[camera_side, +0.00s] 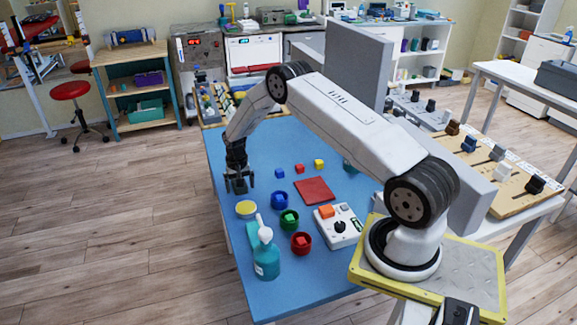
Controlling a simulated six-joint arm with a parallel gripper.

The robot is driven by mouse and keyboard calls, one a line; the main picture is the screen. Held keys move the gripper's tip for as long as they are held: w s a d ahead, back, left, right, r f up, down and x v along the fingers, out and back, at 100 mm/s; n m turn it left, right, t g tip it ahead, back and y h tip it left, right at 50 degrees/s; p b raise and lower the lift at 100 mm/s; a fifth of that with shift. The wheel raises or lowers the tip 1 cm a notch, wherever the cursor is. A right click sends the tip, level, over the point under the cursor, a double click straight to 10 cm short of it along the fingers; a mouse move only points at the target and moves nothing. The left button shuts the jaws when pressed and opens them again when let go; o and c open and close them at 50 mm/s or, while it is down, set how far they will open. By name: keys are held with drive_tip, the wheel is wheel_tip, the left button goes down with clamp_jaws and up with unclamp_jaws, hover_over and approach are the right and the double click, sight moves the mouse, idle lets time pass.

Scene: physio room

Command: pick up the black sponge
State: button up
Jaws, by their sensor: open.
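My gripper (239,187) is open, pointing down over the far left part of the blue table (215,150). A dark patch shows at its fingers. I cannot tell whether it is the black sponge or part of the gripper. No other black sponge stands out on the table, and my arm hides part of the table's right side.
A yellow-topped round tub (246,209) stands just in front of my gripper. Small cubes and a red mat (314,190) lie to the right.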

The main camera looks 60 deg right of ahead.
idle(0.3)
drive_tip(key=c, duration=1.2)
drive_tip(key=shift+r, duration=0.2)
drive_tip(key=shift+c, duration=0.2)
drive_tip(key=shift+r, duration=1.4)
drive_tip(key=s+a+r, duration=0.5)
drive_tip(key=s+r, duration=0.5)
drive_tip(key=s, duration=0.3)
